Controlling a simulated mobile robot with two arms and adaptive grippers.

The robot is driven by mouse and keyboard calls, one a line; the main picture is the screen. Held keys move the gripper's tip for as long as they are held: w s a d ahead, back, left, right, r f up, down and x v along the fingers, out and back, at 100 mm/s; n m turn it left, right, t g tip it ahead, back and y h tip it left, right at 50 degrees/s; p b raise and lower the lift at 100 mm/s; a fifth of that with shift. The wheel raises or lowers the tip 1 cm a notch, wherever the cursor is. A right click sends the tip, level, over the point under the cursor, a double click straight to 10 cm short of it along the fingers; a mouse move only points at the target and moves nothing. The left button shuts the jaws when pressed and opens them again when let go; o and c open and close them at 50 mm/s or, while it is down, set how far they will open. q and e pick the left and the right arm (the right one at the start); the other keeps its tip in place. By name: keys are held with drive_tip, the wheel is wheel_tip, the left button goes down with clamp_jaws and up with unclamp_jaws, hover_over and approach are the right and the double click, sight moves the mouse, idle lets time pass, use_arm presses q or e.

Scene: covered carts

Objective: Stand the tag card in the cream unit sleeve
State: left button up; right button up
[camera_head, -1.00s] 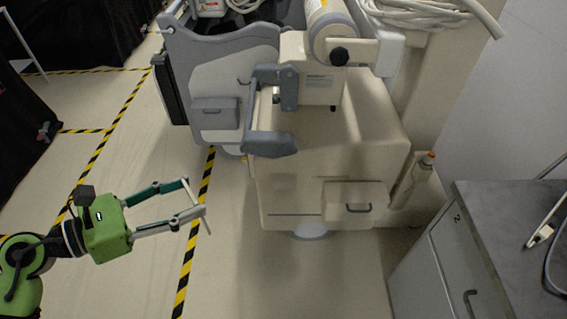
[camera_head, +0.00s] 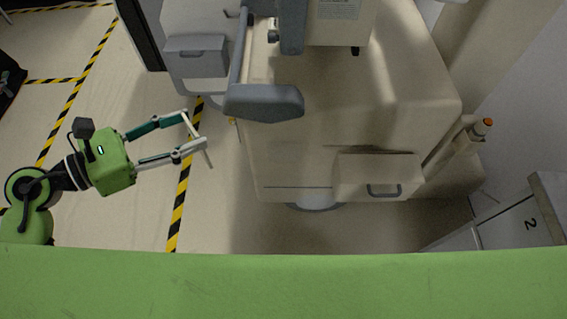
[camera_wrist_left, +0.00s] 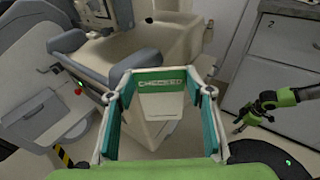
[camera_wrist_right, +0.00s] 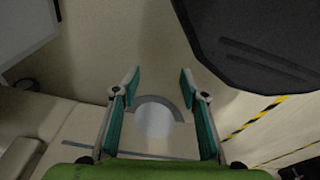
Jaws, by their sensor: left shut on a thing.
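My left gripper (camera_head: 190,128) is shut on the tag card, above the floor and left of the cream unit (camera_head: 350,105). In the left wrist view the card (camera_wrist_left: 163,82) shows between the fingers, pale with a green strip reading "CHECKED". In the head view it is nearly edge-on. A cream box-like holder (camera_head: 350,177) with a dark loop-shaped mark sits low on the cream unit's front; I take it for the sleeve. The card is well apart from it. My right gripper (camera_wrist_right: 155,80) is open and empty in the right wrist view, outside the head view.
A grey unit with its own grey holder (camera_head: 197,57) stands left of the cream unit. A grey armrest (camera_head: 262,101) juts over the cream unit's left side. A cabinet marked 2 (camera_head: 515,222) stands at right. Striped tape (camera_head: 180,200) crosses open floor at left.

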use_arm(q)
wheel_tip(320, 180, down, 10)
drive_tip(key=b, duration=0.7)
drive_tip(key=shift+b, duration=0.35)
use_arm(e)
drive_tip(key=shift+t, duration=0.3)
drive_tip(key=w, duration=0.5)
drive_tip(key=shift+w+a, duration=0.1)
drive_tip(key=shift+a, duration=0.25)
use_arm(q)
drive_tip(key=shift+w, duration=0.1)
use_arm(e)
drive_tip(key=shift+r, duration=0.1)
use_arm(q)
drive_tip(key=shift+r, duration=0.1)
